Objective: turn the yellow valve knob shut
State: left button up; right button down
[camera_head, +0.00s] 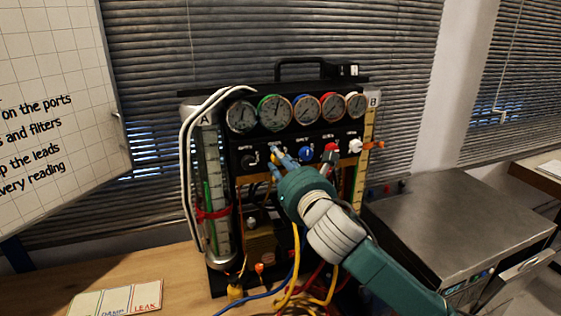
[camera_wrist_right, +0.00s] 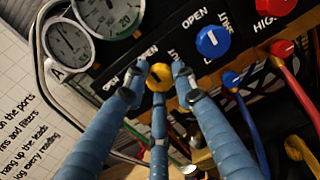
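The yellow valve knob (camera_wrist_right: 160,76) is on the black panel of the gauge rig (camera_head: 238,160). In the right wrist view it sits between the three blue fingers of my right gripper (camera_wrist_right: 160,80). One finger is on each side and one is below, covering part of its lower edge. The fingers are spread around the knob; I cannot tell whether they touch it. My left gripper is not in view.
A blue knob (camera_wrist_right: 212,40) and a red knob (camera_wrist_right: 282,47) are right of the yellow one. A white knob (camera_head: 355,146) is farther right. Several gauges sit above the knobs. Yellow, blue and red hoses (camera_head: 297,265) hang below. A labelled card (camera_head: 115,300) lies on the table.

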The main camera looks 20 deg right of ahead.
jog(key=shift+m+p, duration=0.3)
jog(key=shift+m, duration=0.1)
jog(key=m+p, duration=0.5)
jog(key=m, duration=1.2)
dwell(0.5)
jog(key=c, duration=1.4)
grip_release()
